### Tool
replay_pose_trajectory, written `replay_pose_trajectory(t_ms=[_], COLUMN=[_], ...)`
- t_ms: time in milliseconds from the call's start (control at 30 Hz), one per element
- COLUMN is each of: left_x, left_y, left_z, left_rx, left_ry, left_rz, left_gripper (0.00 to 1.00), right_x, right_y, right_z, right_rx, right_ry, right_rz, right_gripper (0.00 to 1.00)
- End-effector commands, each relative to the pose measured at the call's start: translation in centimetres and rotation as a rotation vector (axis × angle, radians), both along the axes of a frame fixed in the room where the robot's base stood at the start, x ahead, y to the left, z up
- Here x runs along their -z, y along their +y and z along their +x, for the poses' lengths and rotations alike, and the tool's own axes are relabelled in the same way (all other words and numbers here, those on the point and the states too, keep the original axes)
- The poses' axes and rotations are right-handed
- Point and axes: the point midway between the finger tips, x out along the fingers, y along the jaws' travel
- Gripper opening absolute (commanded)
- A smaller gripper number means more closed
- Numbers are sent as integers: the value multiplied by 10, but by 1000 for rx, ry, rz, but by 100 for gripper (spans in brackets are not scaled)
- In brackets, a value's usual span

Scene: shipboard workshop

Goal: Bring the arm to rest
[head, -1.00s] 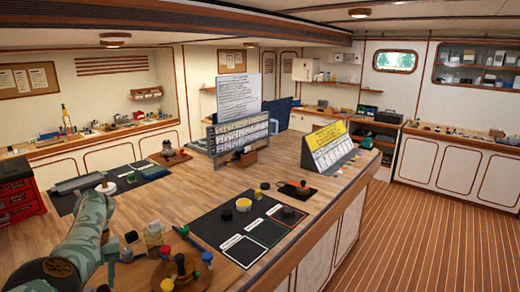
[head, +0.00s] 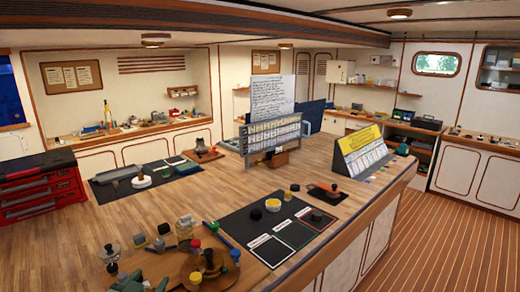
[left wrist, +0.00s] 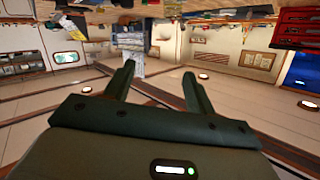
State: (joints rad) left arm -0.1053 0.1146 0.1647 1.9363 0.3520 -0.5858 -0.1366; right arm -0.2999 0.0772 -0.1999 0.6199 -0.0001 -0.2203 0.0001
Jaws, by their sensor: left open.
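My left gripper (head: 140,284) shows only as dark green tips at the bottom edge of the head view, low at the left by the front of the workbench. In the left wrist view the two dark fingers (left wrist: 158,72) stand apart with nothing between them. That view is upside down and looks out across the room. The rest of the left arm is out of the head view. My right gripper is in neither view.
A round wooden stand (head: 210,268) and several small jars and knobs sit close to the gripper on the workbench (head: 190,212). A black mat (head: 240,222) with outlined squares lies right of them. A red toolbox (head: 40,186) stands at the left.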

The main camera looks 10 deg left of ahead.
Motion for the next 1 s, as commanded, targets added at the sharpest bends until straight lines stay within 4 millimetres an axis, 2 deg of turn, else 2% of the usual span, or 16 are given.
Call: replay_pose_trajectory(t_ms=[33,100,200,367,567,600,867,1000], left_x=[17,34,49,56,48,55,155,218], left_y=[-15,-29,-39,-44,-38,-38,-54,-63], left_z=[-25,-56,-97,-155,-221,-225,-216,-218], left_rx=[33,61,81,82,56,55,127,166], left_ry=[107,241,394,581,775,798,848,886], left_rz=[83,190,313,468,625,634,565,515], left_gripper=[55,55,55,55,55,55,55,55], right_x=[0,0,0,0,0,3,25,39], right_y=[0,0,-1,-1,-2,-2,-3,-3], right_z=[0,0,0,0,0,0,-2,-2], right_rx=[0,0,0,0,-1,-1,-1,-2], right_ry=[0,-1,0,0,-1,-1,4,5], right_rz=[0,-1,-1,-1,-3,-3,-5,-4], right_gripper=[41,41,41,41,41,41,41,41])
